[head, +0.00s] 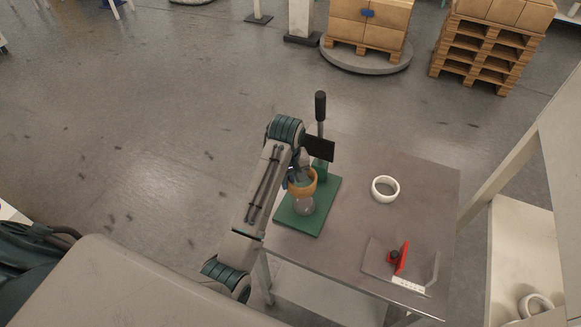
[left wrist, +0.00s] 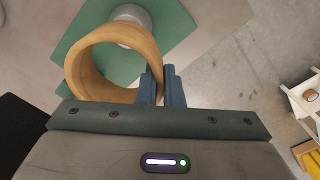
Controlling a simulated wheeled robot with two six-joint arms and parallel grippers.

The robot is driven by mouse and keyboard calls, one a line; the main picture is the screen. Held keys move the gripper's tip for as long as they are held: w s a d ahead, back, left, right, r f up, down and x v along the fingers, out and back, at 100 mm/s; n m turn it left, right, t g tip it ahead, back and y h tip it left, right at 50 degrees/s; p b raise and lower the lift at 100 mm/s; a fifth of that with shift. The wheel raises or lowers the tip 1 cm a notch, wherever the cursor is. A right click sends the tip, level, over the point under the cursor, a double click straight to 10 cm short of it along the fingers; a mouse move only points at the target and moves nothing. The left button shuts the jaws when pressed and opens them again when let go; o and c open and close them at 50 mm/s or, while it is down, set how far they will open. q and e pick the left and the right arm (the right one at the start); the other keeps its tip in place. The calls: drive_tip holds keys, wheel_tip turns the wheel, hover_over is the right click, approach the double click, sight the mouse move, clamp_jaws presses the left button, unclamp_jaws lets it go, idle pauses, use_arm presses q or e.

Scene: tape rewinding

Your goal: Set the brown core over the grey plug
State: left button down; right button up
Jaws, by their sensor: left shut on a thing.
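The brown core (head: 302,194) is a wide ring held in the air above the green base (head: 325,215). In the left wrist view the core (left wrist: 84,78) has its open side towards the camera. The grey plug (head: 304,207) stands on the green base, just below the core in the head view. In the left wrist view the plug (left wrist: 133,16) shows at the core's far rim, partly hidden by it, not centred in the ring. My left gripper (left wrist: 161,80) is shut on the core's wall; in the head view the gripper (head: 293,178) is partly hidden. My right gripper is not in view.
A lever with a black handle (head: 320,106) and a dark plate (head: 319,148) rise behind the plug. A white ring (head: 385,189) lies on the grey table (head: 425,195). A red part (head: 402,257) on a clear holder stands near the front right. The table's middle is clear.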

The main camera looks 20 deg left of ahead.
use_arm(q)
drive_tip(key=shift+s+d+r+m+p, duration=0.2)
drive_tip(key=shift+s+d+m+p, duration=0.2)
drive_tip(key=shift+d+m, duration=0.25)
wheel_tip(320, 180, down, 4)
drive_tip(key=shift+w+f, duration=0.15)
drive_tip(key=shift+f, duration=0.1)
drive_tip(key=shift+f+b, duration=0.5)
drive_tip(key=shift+f, duration=0.6)
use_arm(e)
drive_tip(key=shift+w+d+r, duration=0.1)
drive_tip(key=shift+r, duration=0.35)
use_arm(q)
drive_tip(key=shift+f, duration=0.3)
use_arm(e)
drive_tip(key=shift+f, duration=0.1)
use_arm(q)
drive_tip(key=shift+f, duration=0.25)
drive_tip(key=c, duration=1.5)
unclamp_jaws()
drive_tip(key=shift+r, duration=0.1)
drive_tip(key=shift+a, duration=0.15)
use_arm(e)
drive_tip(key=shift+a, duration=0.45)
